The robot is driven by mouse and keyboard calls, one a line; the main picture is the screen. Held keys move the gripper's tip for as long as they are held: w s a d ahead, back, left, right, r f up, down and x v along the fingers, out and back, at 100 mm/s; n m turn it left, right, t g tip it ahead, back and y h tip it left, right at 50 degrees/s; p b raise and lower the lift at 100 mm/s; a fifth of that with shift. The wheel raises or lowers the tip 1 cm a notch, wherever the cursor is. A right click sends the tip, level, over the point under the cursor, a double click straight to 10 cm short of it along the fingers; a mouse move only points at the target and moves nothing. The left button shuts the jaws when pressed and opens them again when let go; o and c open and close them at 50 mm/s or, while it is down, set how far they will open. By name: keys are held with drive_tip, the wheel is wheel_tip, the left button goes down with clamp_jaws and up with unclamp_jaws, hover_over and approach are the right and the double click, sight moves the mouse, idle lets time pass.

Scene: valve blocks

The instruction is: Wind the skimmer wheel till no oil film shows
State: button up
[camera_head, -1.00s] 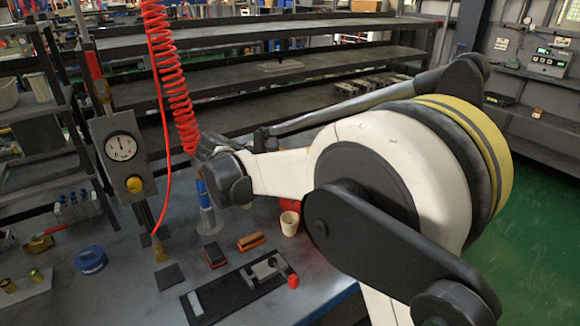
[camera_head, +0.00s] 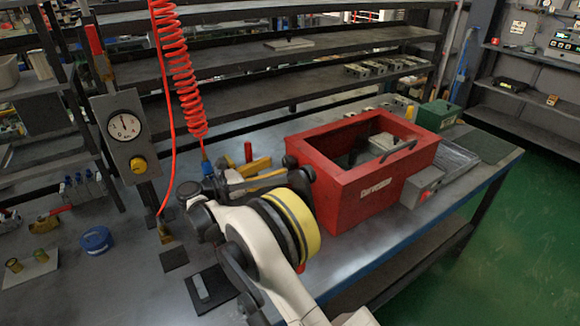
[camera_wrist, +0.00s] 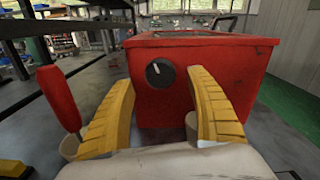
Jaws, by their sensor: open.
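A red open-topped tank (camera_head: 350,190) with white lettering stands on the bench right of my gripper (camera_head: 268,174). In the wrist view, the tank (camera_wrist: 230,60) fills the middle. A round dark wheel (camera_wrist: 160,73) with a pale mark sits on its near side wall. My gripper (camera_wrist: 160,80) is open, with its yellow fingers spread either side of the wheel in the picture. The fingers appear short of the wall and hold nothing. In the head view, a dark round part (camera_head: 291,161) shows at the tank's left side. I cannot make out an oil film inside the tank.
A red coiled hose (camera_head: 180,75) hangs left of my arm. A gauge box (camera_head: 125,135) stands farther left. A red handle (camera_wrist: 58,98) shows left of the fingers. A grey box (camera_head: 422,187) is on the tank's front; a green box (camera_head: 437,115) stands behind.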

sight(285, 164)
drive_tip(key=b+x, duration=0.1)
drive_tip(key=x, duration=0.4)
drive_tip(key=shift+w+d, duration=0.1)
drive_tip(key=c, duration=1.2)
